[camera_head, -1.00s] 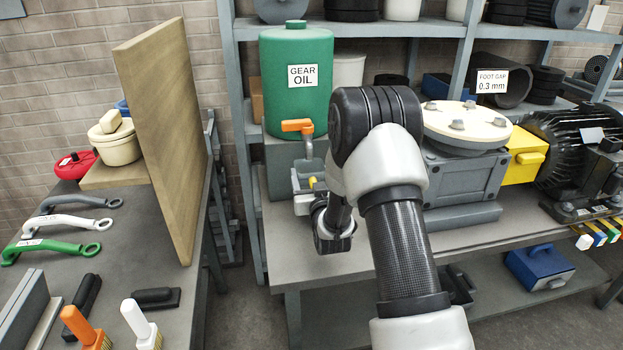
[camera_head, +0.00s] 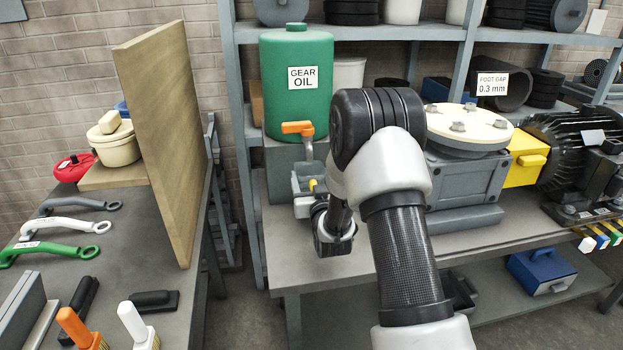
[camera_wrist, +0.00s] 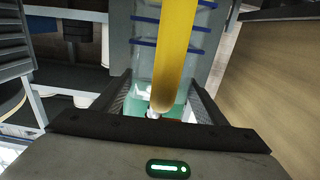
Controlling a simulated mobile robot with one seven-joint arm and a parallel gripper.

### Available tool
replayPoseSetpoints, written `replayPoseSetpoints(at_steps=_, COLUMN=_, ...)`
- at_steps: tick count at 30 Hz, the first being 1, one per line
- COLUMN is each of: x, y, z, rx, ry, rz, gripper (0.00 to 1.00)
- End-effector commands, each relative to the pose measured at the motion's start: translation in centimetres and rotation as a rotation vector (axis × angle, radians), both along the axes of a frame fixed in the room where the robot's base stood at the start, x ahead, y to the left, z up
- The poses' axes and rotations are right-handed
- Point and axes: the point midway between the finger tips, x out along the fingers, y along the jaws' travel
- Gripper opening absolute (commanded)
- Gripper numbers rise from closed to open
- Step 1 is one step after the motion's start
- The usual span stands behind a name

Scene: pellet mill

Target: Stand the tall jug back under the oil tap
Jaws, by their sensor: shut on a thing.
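The tall jug (camera_wrist: 143,62) fills the middle of the wrist view, with a pale see-through body, blue level lines and a yellow handle (camera_wrist: 176,45). In the head view the jug's yellow handle (camera_head: 313,184) shows as a small patch beside my arm; most of the jug is hard to make out. The oil tap (camera_head: 298,128) has an orange lever and a grey spout, on the green gear oil tank (camera_head: 330,95). The jug is near and below the spout; exact alignment is unclear.
A wooden board (camera_head: 165,140) stands upright on the left table. A grey machine with a cream round plate (camera_head: 470,128) stands right of my arm on the bench (camera_head: 290,262). The bench's front left has bare room. Shelf posts rise behind.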

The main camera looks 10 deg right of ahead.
Motion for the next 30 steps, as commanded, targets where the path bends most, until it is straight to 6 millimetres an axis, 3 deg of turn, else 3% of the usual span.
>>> replayPoseSetpoints(at_steps=30, x=0.0, y=0.0, z=-1.4, rx=0.0, ry=-0.003, rz=0.0, gripper=0.05)
